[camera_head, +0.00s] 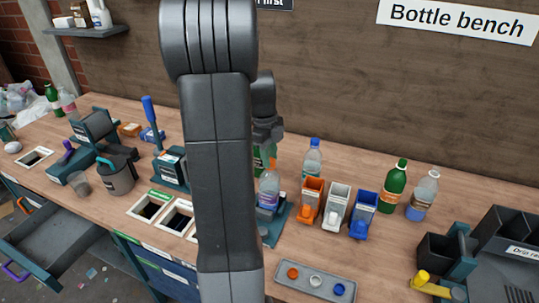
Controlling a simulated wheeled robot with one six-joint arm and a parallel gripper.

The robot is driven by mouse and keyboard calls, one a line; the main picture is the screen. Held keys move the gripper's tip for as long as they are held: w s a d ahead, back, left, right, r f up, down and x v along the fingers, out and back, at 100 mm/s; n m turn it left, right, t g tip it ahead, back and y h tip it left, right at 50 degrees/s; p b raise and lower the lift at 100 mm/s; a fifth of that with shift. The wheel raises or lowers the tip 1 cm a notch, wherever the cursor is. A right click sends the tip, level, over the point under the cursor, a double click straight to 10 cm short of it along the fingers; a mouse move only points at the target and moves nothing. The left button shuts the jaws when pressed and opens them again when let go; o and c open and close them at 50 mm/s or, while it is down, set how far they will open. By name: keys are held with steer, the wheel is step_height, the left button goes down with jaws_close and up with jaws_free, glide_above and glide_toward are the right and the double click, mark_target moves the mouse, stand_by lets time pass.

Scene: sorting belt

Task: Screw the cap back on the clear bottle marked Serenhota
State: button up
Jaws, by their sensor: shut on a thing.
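A clear bottle (269,190) with an orange top stands in a teal holder (275,229), partly behind my arm. Another clear bottle (313,160) with a blue cap stands behind it, and a third clear bottle (426,192) with a pale top is at the right. I cannot read Serenhota on any of them. My gripper (267,140) is above and behind the bottle in the holder, partly hidden by my arm. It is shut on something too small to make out. A green bottle (262,162) shows just below it; I cannot tell whether they touch.
A grey tray (315,292) at the front holds an orange, a pale and a blue cap. Orange (311,198), white (336,205) and blue (363,212) dispensers stand right of the holder. A capped green bottle (395,187) and dark bins (510,250) are farther right.

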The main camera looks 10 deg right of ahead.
steer(key=shift+m, duration=0.7)
steer(key=o, duration=1)
steer(key=shift+o, duration=0.2)
step_height(320, 180, up, 14)
steer(key=w+a+b, duration=0.1)
steer(key=shift+w+f, duration=0.15)
